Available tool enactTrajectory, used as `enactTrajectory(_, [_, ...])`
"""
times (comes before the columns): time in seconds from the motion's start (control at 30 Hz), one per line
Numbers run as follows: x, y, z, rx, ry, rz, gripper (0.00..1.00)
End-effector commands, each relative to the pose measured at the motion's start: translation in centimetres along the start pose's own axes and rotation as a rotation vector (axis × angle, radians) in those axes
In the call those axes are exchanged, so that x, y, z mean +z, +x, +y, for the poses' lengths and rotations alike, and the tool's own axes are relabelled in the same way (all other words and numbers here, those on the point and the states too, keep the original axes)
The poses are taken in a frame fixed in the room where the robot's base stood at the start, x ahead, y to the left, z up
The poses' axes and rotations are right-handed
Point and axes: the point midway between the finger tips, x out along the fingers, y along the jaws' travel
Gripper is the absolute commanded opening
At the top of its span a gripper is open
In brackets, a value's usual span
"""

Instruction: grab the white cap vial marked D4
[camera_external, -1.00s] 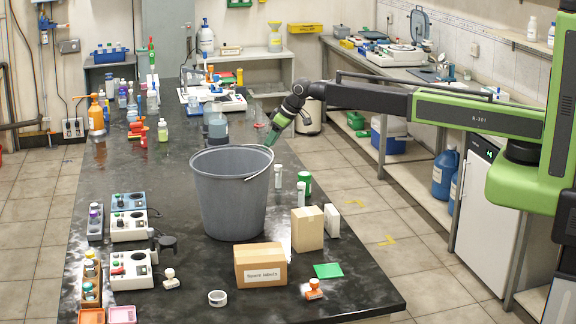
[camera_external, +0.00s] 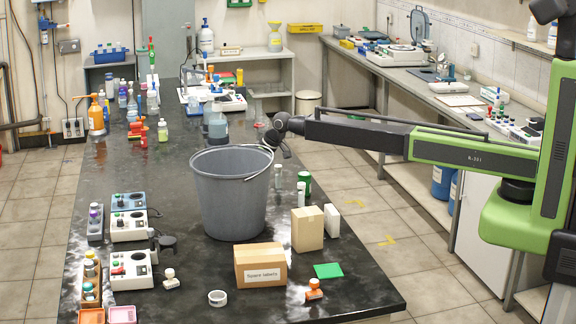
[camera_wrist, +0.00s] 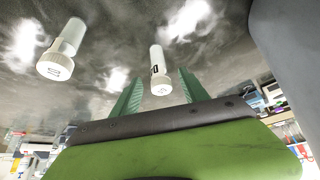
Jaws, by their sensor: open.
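Two slim clear vials with white caps stand on the black bench just right of the grey bucket in the external view: a farther vial (camera_external: 278,175) and a nearer vial (camera_external: 301,194). In the wrist view, one white-capped vial (camera_wrist: 157,72) lies between and beyond the green fingers of my gripper (camera_wrist: 161,80). The other vial (camera_wrist: 62,52) is off to the left. Marks on them are too small to read, so I cannot tell which is D4. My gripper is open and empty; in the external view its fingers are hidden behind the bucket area.
The large grey bucket (camera_external: 233,195) stands close beside the vials and fills the wrist view's upper right corner. A green can (camera_external: 305,182), a tan box (camera_external: 307,229), a white box (camera_external: 332,220) and a labelled carton (camera_external: 260,265) stand nearby.

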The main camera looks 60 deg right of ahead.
Motion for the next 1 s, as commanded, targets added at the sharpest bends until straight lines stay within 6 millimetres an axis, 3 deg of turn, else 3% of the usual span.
enactTrajectory(0.03, [0.4,1.9,0.0,0.0,0.0,0.0,0.52])
enactTrajectory(0.1, [0.3,2.9,0.0,0.001,0.0,0.001,0.52])
enactTrajectory(0.37, [0.1,2.7,0.0,0.001,0.001,0.001,0.51])
enactTrajectory(0.73, [0.1,2.7,0.0,0.001,0.001,0.001,0.02])
enactTrajectory(1.0, [0.1,2.7,0.0,0.001,0.001,0.001,0.0])
